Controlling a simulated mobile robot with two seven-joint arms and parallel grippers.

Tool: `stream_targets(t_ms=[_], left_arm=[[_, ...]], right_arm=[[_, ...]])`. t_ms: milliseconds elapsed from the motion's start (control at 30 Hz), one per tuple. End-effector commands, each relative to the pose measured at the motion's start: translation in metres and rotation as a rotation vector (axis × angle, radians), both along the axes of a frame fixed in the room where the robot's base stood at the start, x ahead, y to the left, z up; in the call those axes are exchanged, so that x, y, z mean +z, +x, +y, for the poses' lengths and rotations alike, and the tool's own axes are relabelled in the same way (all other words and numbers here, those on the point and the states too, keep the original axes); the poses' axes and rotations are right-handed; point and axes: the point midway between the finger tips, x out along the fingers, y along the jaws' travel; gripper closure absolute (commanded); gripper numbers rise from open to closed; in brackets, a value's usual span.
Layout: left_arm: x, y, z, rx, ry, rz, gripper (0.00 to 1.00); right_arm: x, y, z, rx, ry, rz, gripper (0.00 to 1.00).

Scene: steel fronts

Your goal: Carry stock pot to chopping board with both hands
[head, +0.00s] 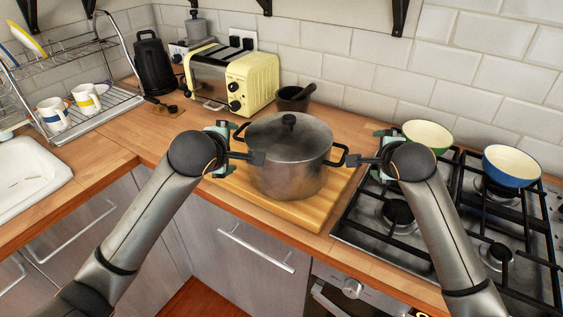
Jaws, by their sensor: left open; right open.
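The stock pot (287,172), dark grey metal with a lid and black knob, stands upright over the wooden chopping board (312,214) and appears to rest on it. Its two black side handles point left and right. My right gripper (355,160) is open beside the right handle (339,154). Whether either gripper touches the pot is hard to tell. The back of the board is hidden by the pot.
The gas hob (397,213) lies close on the right, with a green bowl (428,135) and a blue bowl (511,166). A cream toaster (232,80) and a dark cup (292,98) stand behind. A kettle (153,66), dish rack (111,103) and sink (30,178) are left.

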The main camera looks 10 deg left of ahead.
Motion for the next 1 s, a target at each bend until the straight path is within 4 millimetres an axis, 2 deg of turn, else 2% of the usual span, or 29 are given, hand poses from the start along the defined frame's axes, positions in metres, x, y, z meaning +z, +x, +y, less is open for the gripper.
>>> stream_targets(t_ms=[500, 1000], left_arm=[[0.0, 0.0, 0.0, 0.0, 0.0, 0.0, 0.01], [0.0, 0.0, 0.0, 0.0, 0.0, 0.0, 0.01]], right_arm=[[0.028, -0.04, 0.001, 0.001, 0.0, 0.0, 0.0], [0.032, -0.047, 0.0, 0.0, 0.0, 0.0, 0.0]])
